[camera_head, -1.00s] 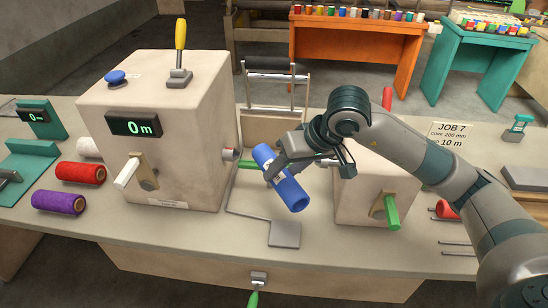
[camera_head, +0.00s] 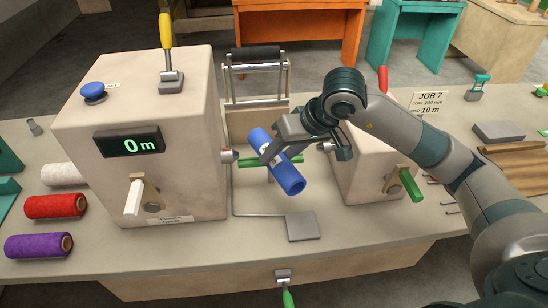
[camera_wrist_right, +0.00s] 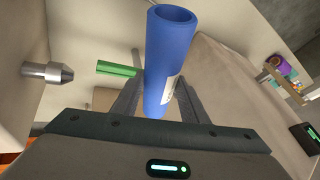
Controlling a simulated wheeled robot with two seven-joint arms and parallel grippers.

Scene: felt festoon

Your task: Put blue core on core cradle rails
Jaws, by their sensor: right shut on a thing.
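The blue core (camera_head: 289,178) is a hollow tube with a white label, held tilted between the two cream machine housings. My right gripper (camera_head: 272,155) is shut on its middle. In the right wrist view the blue core (camera_wrist_right: 168,65) stands between the fingers with its open end up. A green bar (camera_head: 250,163) shows behind the core, beside the left metal spindle tip (camera_head: 228,156); it may be a cradle rail. I cannot tell whether core and bar touch. My left gripper is not in view.
The left housing (camera_head: 190,110) and right housing (camera_head: 365,175) flank the core closely. A grey pedal-like plate (camera_head: 302,227) lies in front on the table. A roller frame (camera_head: 256,75) stands behind. Red (camera_head: 55,207) and purple (camera_head: 38,246) rolls lie at left.

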